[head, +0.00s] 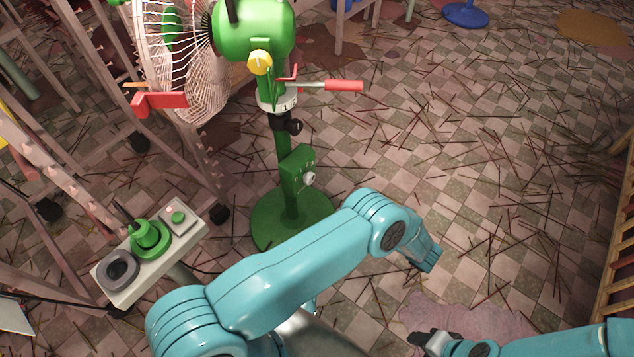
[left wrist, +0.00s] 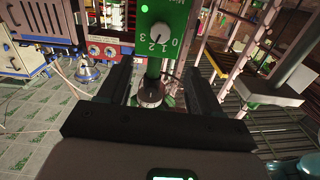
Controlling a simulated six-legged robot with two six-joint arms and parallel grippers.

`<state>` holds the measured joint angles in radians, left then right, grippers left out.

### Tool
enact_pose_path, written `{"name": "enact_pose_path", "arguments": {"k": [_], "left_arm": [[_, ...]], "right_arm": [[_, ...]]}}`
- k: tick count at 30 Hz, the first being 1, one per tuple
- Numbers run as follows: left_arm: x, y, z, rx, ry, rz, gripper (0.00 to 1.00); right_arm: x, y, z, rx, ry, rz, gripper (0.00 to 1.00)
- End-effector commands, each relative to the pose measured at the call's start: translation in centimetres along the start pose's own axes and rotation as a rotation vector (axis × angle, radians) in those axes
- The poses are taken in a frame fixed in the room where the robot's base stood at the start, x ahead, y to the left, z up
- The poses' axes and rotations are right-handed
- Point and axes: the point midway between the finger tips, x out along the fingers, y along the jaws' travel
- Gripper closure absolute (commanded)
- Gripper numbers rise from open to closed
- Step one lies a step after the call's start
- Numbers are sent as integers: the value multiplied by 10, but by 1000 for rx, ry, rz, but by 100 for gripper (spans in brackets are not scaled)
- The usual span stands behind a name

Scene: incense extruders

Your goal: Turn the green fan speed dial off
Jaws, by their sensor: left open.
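The green fan (head: 253,30) stands on a round green base. Its control box (head: 298,170) sits low on the post and carries a pale round dial (head: 309,179). In the left wrist view the green panel (left wrist: 161,25) shows the dial (left wrist: 158,34) close up, with 0, 1, 2 and 3 around it. I cannot tell which number it points at. My left gripper (left wrist: 158,72) is open and empty, with the dial ahead between its fingers, apart from them. In the head view its fingers are hidden. My right gripper (head: 428,339) is at the bottom right, its jaw opening unclear.
A pale switch box (head: 152,257) with green and grey controls stands left of the fan. Metal racks (head: 60,160) fill the left side. A red-handled crank (head: 343,86) juts from the fan post. Thin sticks lie over the checkered floor (head: 480,160), otherwise open on the right.

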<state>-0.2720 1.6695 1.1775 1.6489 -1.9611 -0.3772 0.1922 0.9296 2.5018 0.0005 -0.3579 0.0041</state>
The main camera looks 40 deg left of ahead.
Motion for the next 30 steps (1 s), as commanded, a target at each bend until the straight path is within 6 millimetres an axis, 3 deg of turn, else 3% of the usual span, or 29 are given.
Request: {"name": "enact_pose_path", "arguments": {"k": [9,15,21,29,30], "left_arm": [[78,-1,2,0,-1,-3,36],[112,1,2,-2,-2,1,36],[126,3,1,-3,-1,3,36],[127,4,0,-2,-1,4,36],[126,4,1,-2,-1,4,49]], "right_arm": [[9,4,-2,5,5,1,49],[14,7,-3,9,8,1,49],[15,8,-4,11,10,1,49],[15,8,-4,11,10,1,49],[15,8,-4,11,10,1,49]]}}
